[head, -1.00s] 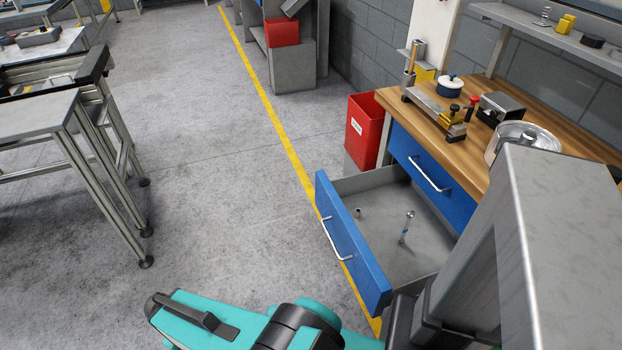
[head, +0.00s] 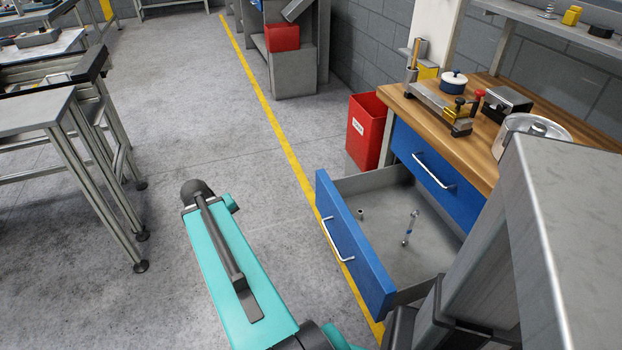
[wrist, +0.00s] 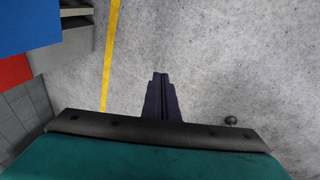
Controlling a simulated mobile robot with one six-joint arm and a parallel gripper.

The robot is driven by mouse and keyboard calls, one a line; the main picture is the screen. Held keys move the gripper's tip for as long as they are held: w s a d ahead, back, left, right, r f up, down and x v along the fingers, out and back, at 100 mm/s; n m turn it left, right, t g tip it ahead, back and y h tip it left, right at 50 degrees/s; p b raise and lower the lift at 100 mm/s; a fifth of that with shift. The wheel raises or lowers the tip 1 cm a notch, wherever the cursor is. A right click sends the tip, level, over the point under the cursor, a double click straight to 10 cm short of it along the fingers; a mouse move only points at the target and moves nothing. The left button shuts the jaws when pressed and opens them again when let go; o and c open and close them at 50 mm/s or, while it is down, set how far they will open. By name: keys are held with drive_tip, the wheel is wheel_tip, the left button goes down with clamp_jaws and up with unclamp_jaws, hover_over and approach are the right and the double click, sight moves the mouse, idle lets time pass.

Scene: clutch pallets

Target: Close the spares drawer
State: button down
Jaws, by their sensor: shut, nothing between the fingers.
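The spares drawer (head: 349,246) is a blue-fronted grey drawer pulled well out from under the wooden workbench in the head view. It has a silver bar handle (head: 337,240). A small ring-like part and a shiny metal rod-like part (head: 410,228) are inside it. My gripper (wrist: 160,78) shows in the wrist view with its dark fingers together and nothing between them, above bare floor. In the head view my teal arm is left of the drawer front, apart from it, and my fingers cannot be made out there. A blue surface shows at the wrist view's upper left corner.
A shut blue drawer (head: 425,170) sits higher in the bench. A red bin (head: 366,130) stands beyond the open drawer. A metal-framed table (head: 40,112) is at the left. The floor (head: 225,140) between is clear, crossed by a yellow line.

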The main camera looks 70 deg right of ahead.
drive_tip(key=s+d+r+m+g+h+b, duration=0.1)
drive_tip(key=s+d+r+m+h+b, duration=0.2)
drive_tip(key=s+d+r, duration=1.1)
drive_tip(key=d+r+m, duration=0.1)
drive_tip(key=d, duration=0.2)
drive_tip(key=shift+d+r, duration=0.2)
drive_tip(key=shift+d+f, duration=0.1)
drive_tip(key=s+d+f, duration=0.4)
drive_tip(key=d+f, duration=0.3)
drive_tip(key=d, duration=0.1)
drive_tip(key=shift+d+f, duration=0.15)
drive_tip(key=shift+f, duration=0.25)
drive_tip(key=shift+s, duration=0.1)
